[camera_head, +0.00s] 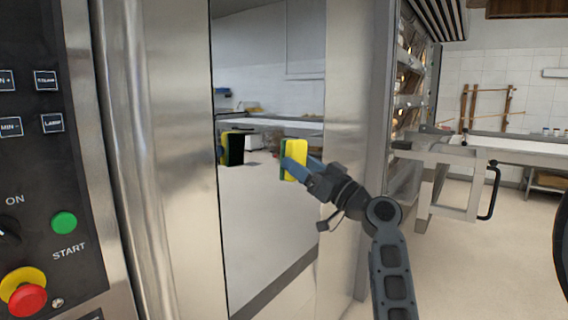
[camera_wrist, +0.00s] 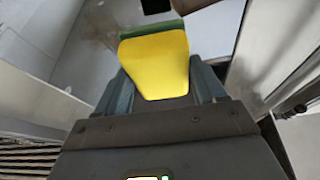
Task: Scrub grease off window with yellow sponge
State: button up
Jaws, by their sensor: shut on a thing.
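The yellow sponge (camera_head: 297,160) has a green scouring side and is gripped upright in front of the window (camera_head: 270,215). My gripper (camera_head: 289,168) is shut on it, one blue-grey finger showing. In the wrist view the sponge (camera_wrist: 158,65) sits between both fingers of my gripper (camera_wrist: 160,85), its green side facing away toward the glass. A mirrored sponge shows in the window, to the left of the real one, with a gap between them. A faint brownish smudge (camera_wrist: 103,28) shows in the wrist view; I cannot tell if it is grease.
A control panel (camera_head: 45,150) with green and red buttons stands at the left. A steel door frame (camera_head: 160,150) borders the window. At the right are an oven rack (camera_head: 408,90) and a steel table with a black handle (camera_head: 490,190). The floor at lower right is clear.

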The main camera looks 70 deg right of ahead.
jog(key=shift+w+d+r, duration=0.1)
jog(key=shift+w+d, duration=0.15)
jog(key=shift+w, duration=0.55)
jog(key=shift+w+d+p, duration=0.2)
jog(key=shift+w+p, duration=0.05)
jog(key=shift+w, duration=0.55)
jog(key=shift+w+d+p, duration=0.15)
jog(key=shift+w+p, duration=0.05)
jog(key=shift+w, duration=0.6)
jog(key=shift+w+d+p, duration=0.2)
jog(key=shift+w+p, duration=0.05)
jog(key=shift+w, duration=0.55)
jog(key=shift+w+d+b, duration=0.2)
jog(key=shift+w+b, duration=0.3)
jog(key=shift+w, duration=0.5)
jog(key=shift+s+d+f+b, duration=0.15)
jog(key=shift+s+d+b, duration=0.05)
jog(key=shift+d+b, duration=0.3)
jog(key=shift+s+d+f+b, duration=0.1)
jog(key=shift+s+d+b, duration=0.05)
jog(key=shift+d+b, duration=0.35)
jog(key=shift+s+d+r+b, duration=0.1)
jog(key=shift+s+d+b, duration=0.15)
jog(key=shift+d+b, duration=0.85)
jog(key=shift+s+d+b, duration=0.2)
jog(key=shift+d+b, duration=0.7)
jog(key=shift+d, duration=0.4)
